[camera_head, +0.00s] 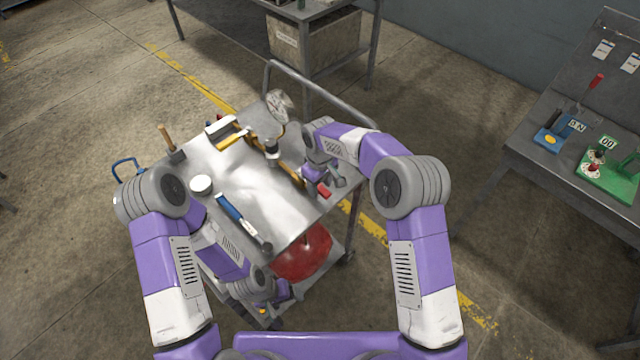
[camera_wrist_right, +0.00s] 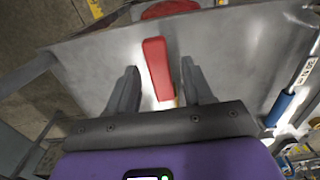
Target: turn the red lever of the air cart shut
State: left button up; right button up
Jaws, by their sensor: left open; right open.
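The air cart (camera_head: 262,183) has a shiny metal top with pipes and a gauge (camera_head: 278,106) along its far side. Its red lever (camera_head: 323,190) is at the right end of the pipe, near the cart's right edge. My right gripper (camera_head: 334,178) is open over it. In the right wrist view the red lever (camera_wrist_right: 157,65) lies lengthwise between the two open fingers, with gaps on both sides. Its base is partly hidden by the gripper body. My left gripper (camera_head: 273,308) is low by the cart's near side, mostly hidden by its arm.
A blue-handled tool (camera_head: 240,218) and a white round lid (camera_head: 201,184) lie on the cart top. A red tank (camera_head: 302,255) is underneath. A bench with a green tray (camera_head: 612,178) stands at right, and a shelf with a box (camera_head: 318,45) stands behind. Floor between is clear.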

grip_shut()
